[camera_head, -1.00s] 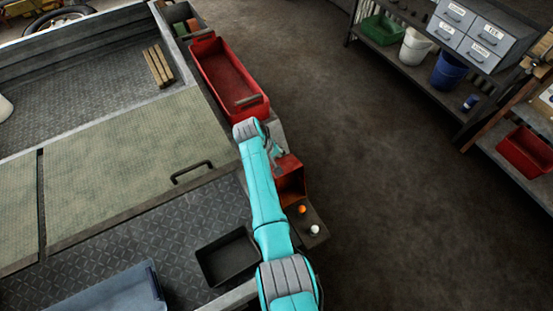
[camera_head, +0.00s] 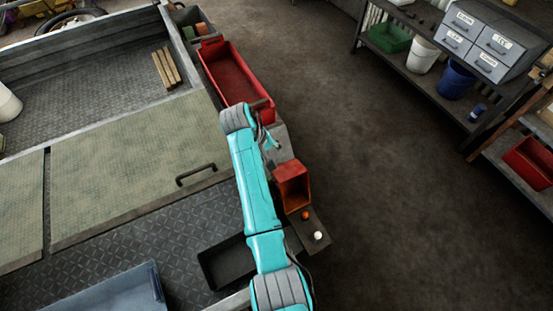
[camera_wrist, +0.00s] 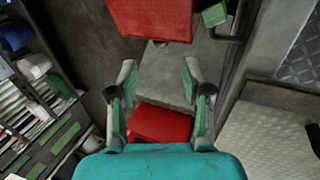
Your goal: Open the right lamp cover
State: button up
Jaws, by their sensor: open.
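An open-fronted red box (camera_head: 292,185), which looks like the lamp housing, sits on the side ledge right of my arm. Whether a cover is on it is unclear. Small orange (camera_head: 305,215) and white (camera_head: 318,236) round pieces, perhaps bulbs, lie on the dark ledge below it. My gripper (camera_head: 271,143) is partly hidden by my arm, just above and left of the box in the head view. In the wrist view my gripper (camera_wrist: 159,75) is open and empty over a grey surface (camera_wrist: 175,75). A red block (camera_wrist: 160,122), likely the same box, shows between the finger bases.
A long red tray (camera_head: 203,50) lies beyond the gripper along the bed's edge. A black handle (camera_head: 196,172) stands on the greenish panel (camera_head: 130,165) left of my arm. A dark tray (camera_head: 222,268) lies below. Open floor (camera_head: 400,200) lies right, before the shelves.

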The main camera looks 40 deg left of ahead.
jog(key=shift+v, duration=1)
jog(key=shift+w, duration=0.1)
